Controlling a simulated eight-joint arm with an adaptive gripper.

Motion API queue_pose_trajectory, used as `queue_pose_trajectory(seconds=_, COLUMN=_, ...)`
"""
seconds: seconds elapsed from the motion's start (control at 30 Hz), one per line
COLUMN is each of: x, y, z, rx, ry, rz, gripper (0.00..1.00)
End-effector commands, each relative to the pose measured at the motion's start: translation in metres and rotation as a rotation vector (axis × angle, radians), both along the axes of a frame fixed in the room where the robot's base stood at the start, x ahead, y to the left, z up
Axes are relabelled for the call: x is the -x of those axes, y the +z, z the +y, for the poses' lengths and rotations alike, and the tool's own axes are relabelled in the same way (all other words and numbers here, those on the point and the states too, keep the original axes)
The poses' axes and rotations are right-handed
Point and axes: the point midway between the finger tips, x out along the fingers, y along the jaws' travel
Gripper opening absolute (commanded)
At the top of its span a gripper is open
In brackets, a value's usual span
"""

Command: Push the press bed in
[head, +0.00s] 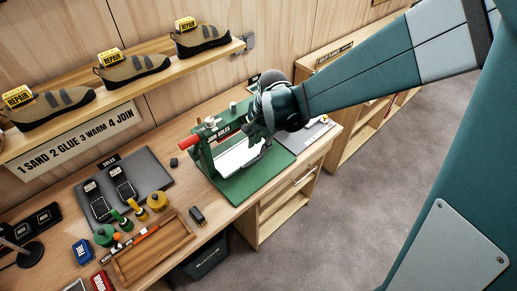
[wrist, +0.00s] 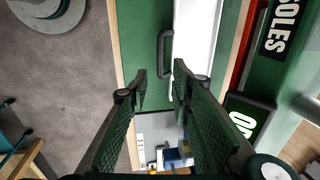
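The green press (head: 203,157) stands on a green mat on the workbench. Its white press bed (head: 236,157) sticks out at the front, toward the bench edge. In the wrist view, the white bed (wrist: 194,35) carries a dark bar handle (wrist: 162,52) along its outer side. My gripper (head: 257,138) is over the bed, beside the press. In the wrist view my gripper's fingers (wrist: 158,84) are apart with nothing held between them. The handle's near end appears between the fingertips, but I cannot tell whether they touch it.
A grey mat with black soles (head: 124,182) lies left of the press. Glue bottles (head: 157,201) and a wooden tray (head: 155,254) stand in front of it. Shoes (head: 131,67) sit on the shelf above. The floor (head: 345,215) beyond the bench edge is clear.

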Motion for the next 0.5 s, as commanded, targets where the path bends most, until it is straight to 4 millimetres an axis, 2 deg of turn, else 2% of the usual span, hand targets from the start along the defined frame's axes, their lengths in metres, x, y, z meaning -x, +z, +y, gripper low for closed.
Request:
queue_pose_trajectory(seconds=0.2, x=0.002, y=0.016, z=-0.002, rx=0.0, ry=0.0, rz=0.0, gripper=0.22)
queue_pose_trajectory(seconds=0.5, x=0.003, y=0.021, z=-0.003, rx=0.0, ry=0.0, rz=0.0, gripper=0.22)
